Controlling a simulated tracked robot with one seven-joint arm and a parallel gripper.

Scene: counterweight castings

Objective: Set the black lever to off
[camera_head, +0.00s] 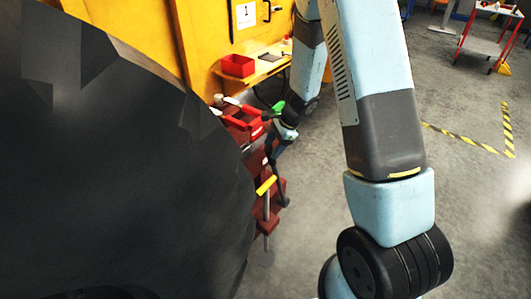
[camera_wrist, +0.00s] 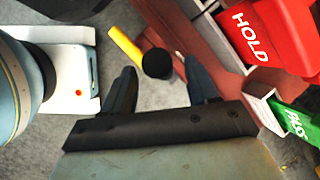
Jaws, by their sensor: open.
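In the wrist view, the round black knob (camera_wrist: 157,63), seen nearly end-on, appears to be the end of the black lever. It lies between the tips of my gripper (camera_wrist: 163,68), whose two dark fingers stand apart on either side of it. No contact with either finger is visible. The lever's shaft and its on and off marks are hidden or too small to read. In the head view, my gripper (camera_head: 271,157) points down beside the dark red stand (camera_head: 262,222), and the black lever is hard to make out there.
A yellow-handled lever (camera_head: 266,185) stands close by; its yellow handle (camera_wrist: 125,46) is just left of the knob. The red HOLD bin (camera_wrist: 270,35) and green PASS bin (camera_wrist: 296,124) are at right. A large black surface (camera_head: 120,170) fills the head view's left. Open floor lies right.

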